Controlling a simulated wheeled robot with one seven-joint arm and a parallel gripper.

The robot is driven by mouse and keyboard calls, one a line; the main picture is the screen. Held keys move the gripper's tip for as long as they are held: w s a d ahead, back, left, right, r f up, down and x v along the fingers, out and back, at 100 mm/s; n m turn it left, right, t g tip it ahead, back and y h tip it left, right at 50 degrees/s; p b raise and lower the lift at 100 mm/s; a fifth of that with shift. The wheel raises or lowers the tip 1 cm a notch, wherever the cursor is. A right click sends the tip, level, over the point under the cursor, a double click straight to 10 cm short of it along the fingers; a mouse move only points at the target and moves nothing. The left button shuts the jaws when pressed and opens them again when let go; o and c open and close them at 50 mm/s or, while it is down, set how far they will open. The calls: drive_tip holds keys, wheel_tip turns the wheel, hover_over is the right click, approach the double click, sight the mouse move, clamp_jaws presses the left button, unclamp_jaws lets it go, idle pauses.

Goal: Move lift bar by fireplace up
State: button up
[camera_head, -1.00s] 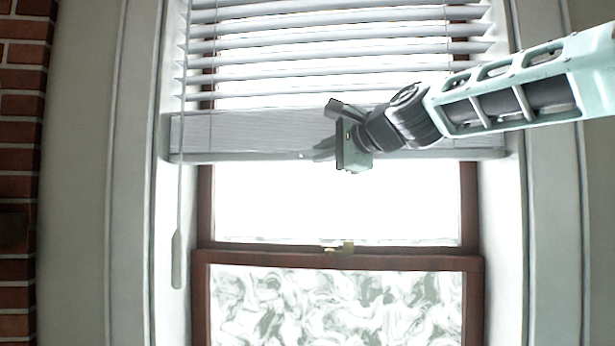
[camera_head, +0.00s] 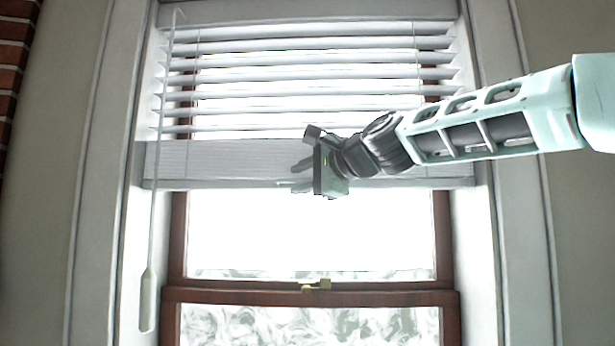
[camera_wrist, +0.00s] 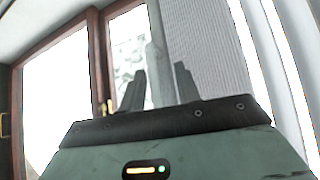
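The lift bar (camera_head: 225,184) is the pale bottom rail of the white window blind. It runs level across the upper window. My gripper (camera_head: 301,174) is at the middle of this bar, reaching in from the right, with its fingers apart. In the wrist view my gripper (camera_wrist: 159,80) has two dark fingers, one on each side of the pale bar (camera_wrist: 158,60), which runs up the turned picture. A narrow gap seems to show beside the left finger. Firm contact with the bar cannot be made out.
A thin wand (camera_head: 148,300) hangs at the blind's left end. The wooden sash (camera_head: 230,297) with a brass latch (camera_head: 316,286) lies below the bar. Open slats (camera_head: 310,76) hang above. Brick (camera_head: 12,60) shows at the far left. The space just under the bar looks free.

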drive_tip(key=b+v, duration=1)
drive_tip(key=v, duration=0.7)
drive_tip(key=shift+s+r+b, duration=0.15)
drive_tip(key=shift+s+b, duration=0.05)
drive_tip(key=shift+b, duration=0.15)
drive_tip(key=shift+d, duration=0.1)
